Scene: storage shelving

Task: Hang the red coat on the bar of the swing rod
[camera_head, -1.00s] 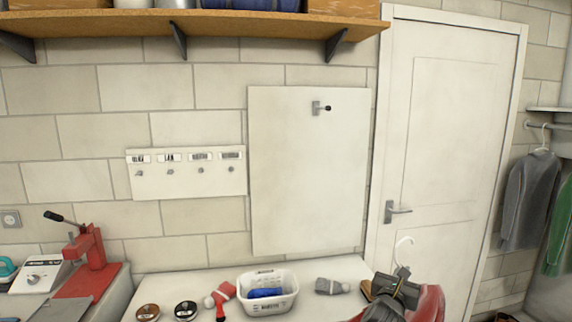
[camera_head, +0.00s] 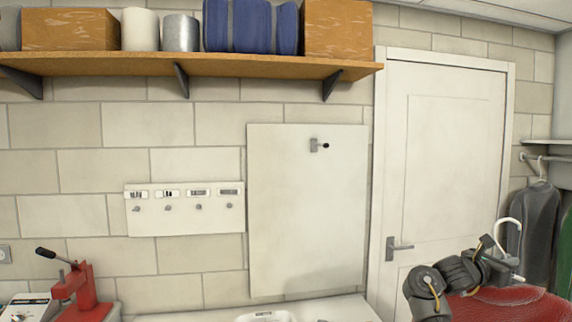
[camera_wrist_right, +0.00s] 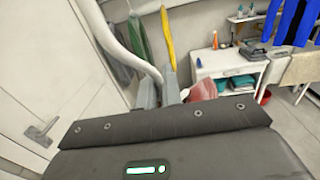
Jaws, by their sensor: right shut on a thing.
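The red coat (camera_head: 505,305) is at the bottom right of the head view, on a white hanger whose hook (camera_head: 510,228) points up. My right gripper (camera_head: 503,262) is shut on the hanger just below the hook. In the right wrist view the white hanger (camera_wrist_right: 128,42) rises from between my fingers (camera_wrist_right: 158,92), with a bit of red coat (camera_wrist_right: 203,89) behind. A short black-tipped rod on a bracket (camera_head: 318,145) sticks out of the white wall panel (camera_head: 300,220); I cannot tell whether it is the swing rod. My left gripper is out of view.
A closed white door (camera_head: 448,170) stands behind my right arm. A grey garment (camera_head: 535,232) hangs on a rail (camera_head: 545,157) at the far right. A loaded wooden shelf (camera_head: 110,62) runs above. A red press (camera_head: 78,290) stands at lower left.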

